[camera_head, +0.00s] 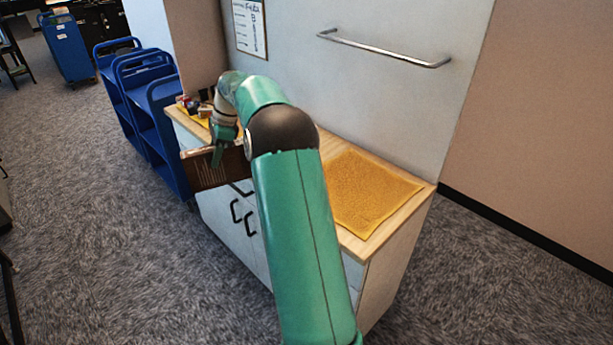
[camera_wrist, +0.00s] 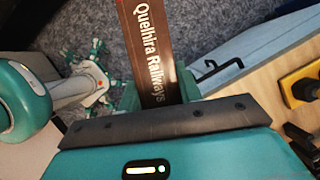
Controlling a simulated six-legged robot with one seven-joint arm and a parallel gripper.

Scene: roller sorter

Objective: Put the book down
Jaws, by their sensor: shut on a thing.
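A brown book (camera_head: 202,170) hangs in my gripper (camera_head: 224,150), in front of the left part of the cabinet in the head view. In the wrist view the book's dark spine (camera_wrist: 152,45) reads "Quelhira Railways" and sits between the green fingers. My gripper is shut on it. The book is held near the counter's front edge and appears clear of the counter top. The far end of the book is cut off by the wrist view's top edge.
A wooden-topped cabinet (camera_head: 377,285) carries a yellow mat (camera_head: 368,190) on its clear right part. Small items (camera_head: 190,103) stand at its left end. Blue carts (camera_head: 165,135) stand close on the left. A wall with a metal rail (camera_head: 385,50) rises behind.

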